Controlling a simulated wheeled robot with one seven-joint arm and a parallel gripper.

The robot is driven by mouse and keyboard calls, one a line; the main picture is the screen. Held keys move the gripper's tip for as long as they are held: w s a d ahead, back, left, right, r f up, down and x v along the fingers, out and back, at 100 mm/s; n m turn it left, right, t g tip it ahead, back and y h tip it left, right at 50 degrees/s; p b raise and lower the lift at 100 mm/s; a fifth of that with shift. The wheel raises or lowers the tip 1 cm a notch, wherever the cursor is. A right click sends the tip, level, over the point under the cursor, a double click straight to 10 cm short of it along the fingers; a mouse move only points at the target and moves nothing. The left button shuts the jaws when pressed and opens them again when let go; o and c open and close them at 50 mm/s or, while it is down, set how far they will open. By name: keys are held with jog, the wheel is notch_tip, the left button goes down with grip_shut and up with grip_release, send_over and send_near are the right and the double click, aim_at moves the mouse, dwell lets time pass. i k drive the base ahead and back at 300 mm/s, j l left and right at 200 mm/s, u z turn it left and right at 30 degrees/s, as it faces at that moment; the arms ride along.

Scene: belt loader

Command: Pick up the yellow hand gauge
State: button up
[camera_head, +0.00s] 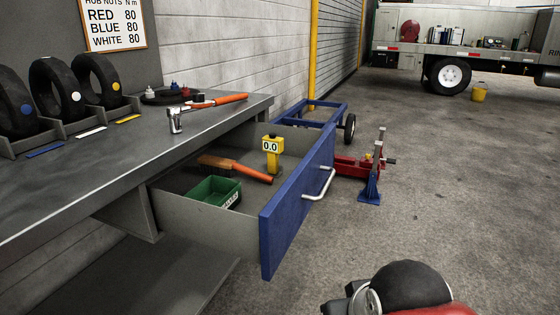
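The yellow hand gauge (272,163) stands upright in the open drawer, near its back right. Its display reads "0.0". An orange-handled tool (235,168) lies beside it on the left, its right end close to the gauge's base. The drawer (282,220) has a blue front with a silver handle and is pulled out from under the workbench. My gripper is not in view. A red and black part at the bottom edge looks like my arm, well in front of the drawer and apart from the gauge.
A green bin (213,190) sits in the drawer's near part. A torque wrench (210,104) lies on the grey workbench (110,160). Beyond the drawer are a blue wheeled frame (318,116) and a red jack (352,165).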

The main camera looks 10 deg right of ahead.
aim_at(273, 148)
jog(key=i+l+z, duration=0.15)
jog(key=i+l, duration=0.25)
jog(key=i+l+z, duration=0.1)
jog(key=i+l, duration=0.2)
jog(key=i, duration=0.3)
jog(key=k+l, duration=0.15)
jog(key=i+j, duration=0.2)
